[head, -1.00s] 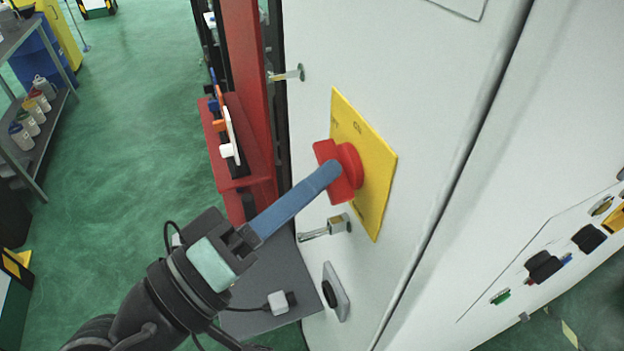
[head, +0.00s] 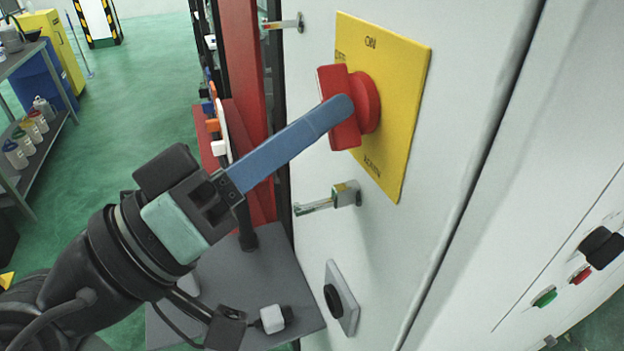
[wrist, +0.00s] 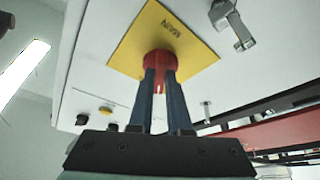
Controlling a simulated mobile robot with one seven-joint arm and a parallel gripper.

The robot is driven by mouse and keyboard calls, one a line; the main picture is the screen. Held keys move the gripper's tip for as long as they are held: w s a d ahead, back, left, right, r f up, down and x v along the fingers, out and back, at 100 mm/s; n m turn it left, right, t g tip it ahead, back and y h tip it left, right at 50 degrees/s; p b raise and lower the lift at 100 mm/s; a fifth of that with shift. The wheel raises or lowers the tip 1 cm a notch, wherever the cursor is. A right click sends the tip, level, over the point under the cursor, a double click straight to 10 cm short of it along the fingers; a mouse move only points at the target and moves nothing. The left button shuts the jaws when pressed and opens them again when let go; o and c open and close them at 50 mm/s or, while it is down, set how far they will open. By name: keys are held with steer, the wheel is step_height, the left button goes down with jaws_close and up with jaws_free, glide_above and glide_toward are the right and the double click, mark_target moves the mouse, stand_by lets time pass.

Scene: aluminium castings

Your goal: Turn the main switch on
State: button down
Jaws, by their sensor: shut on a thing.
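The main switch is a red rotary handle (head: 339,108) on a yellow plate (head: 408,90) fixed to the white cabinet door. The plate reads ON at its top and MAIN at its bottom in the head view. My gripper (head: 342,108) reaches in from the lower left with blue fingers and is shut on the red handle. In the wrist view, the two blue fingers (wrist: 160,82) lie on either side of the red handle (wrist: 158,60). The fingers hide part of the handle, so its exact angle is hard to tell.
A metal latch handle (head: 335,198) sticks out of the door just below the plate. A black round fitting (head: 335,300) is lower down. A red post (head: 240,60) and a grey shelf (head: 245,285) stand left of the cabinet. Buttons (head: 580,274) are at the right.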

steer(key=m+g+b, duration=0.1)
steer(key=m+b, duration=0.1)
steer(key=m+h+b, duration=0.1)
steer(key=m+b, duration=0.1)
steer(key=b, duration=0.1)
steer(key=m+g+h+b, duration=0.1)
steer(key=m+b, duration=0.1)
steer(key=b, duration=0.1)
steer(key=shift+w+f+g, duration=0.1)
steer(key=shift+f+g, duration=0.2)
steer(key=shift+f, duration=0.1)
steer(key=m+b, duration=0.1)
steer(key=m+g+b, duration=0.1)
steer(key=m+h+b, duration=0.1)
steer(key=shift+w+a+r+m+g, duration=0.1)
steer(key=shift+r+m+g, duration=0.15)
steer(key=shift+m+g, duration=0.15)
steer(key=shift+r+b, duration=0.1)
steer(key=shift+b, duration=0.2)
steer(key=c, duration=0.9)
jaws_free()
steer(key=shift+o, duration=0.2)
steer(key=shift+a, duration=0.1)
steer(key=b+v, duration=0.1)
steer(key=v, duration=1.2)
